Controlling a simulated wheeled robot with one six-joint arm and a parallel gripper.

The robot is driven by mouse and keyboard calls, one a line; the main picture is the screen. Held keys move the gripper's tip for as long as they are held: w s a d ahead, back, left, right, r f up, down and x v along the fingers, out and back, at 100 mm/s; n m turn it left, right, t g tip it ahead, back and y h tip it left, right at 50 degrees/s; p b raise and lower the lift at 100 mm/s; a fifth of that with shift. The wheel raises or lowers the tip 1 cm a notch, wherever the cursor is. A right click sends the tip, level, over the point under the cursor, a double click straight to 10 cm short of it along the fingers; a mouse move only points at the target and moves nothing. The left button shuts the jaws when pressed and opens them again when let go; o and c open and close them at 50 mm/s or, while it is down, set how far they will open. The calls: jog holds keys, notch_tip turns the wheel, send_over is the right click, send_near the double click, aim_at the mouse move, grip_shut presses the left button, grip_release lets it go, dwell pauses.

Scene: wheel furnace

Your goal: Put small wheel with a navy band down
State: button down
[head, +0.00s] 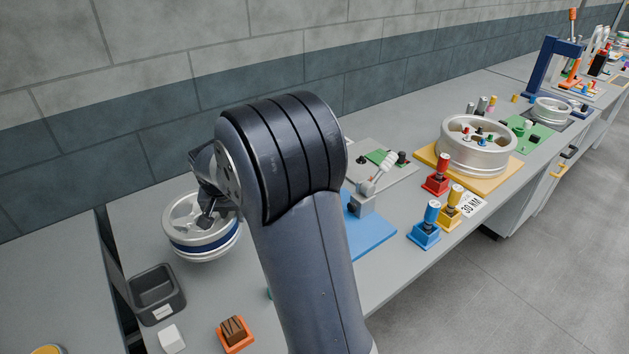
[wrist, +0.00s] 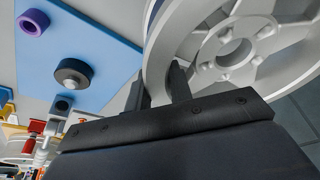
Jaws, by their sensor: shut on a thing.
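The small wheel with a navy band (head: 188,244) is silver, with spokes and a dark blue stripe around its side. In the head view it is at the left, over the grey bench near the wall. My gripper (head: 207,218) is shut on its rim from the right side. In the wrist view the wheel's spoked face (wrist: 235,50) fills the upper right, and my gripper's fingers (wrist: 160,92) pinch the rim. I cannot tell whether the wheel touches the bench. My arm hides part of the bench to the right of it.
A dark tray (head: 157,293), a white block (head: 172,338) and an orange holder (head: 235,334) stand in front of the wheel. A blue board (head: 368,236) lies right of my arm. Farther right are colored-handled stands (head: 425,228) and a larger wheel (head: 475,150) on a yellow board.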

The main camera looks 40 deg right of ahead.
aim_at(230, 221)
jog(key=shift+f+p, duration=0.8)
jog(key=shift+f, duration=4.1)
jog(key=shift+f, duration=0.15)
jog(key=c, duration=1.3)
grip_release()
jog(key=b+v, duration=0.1)
jog(key=v, duration=1.1)
jog(key=shift+s, duration=0.1)
jog(key=p+x, duration=0.1)
jog(key=x, duration=1.1)
jog(key=shift+r, duration=0.6)
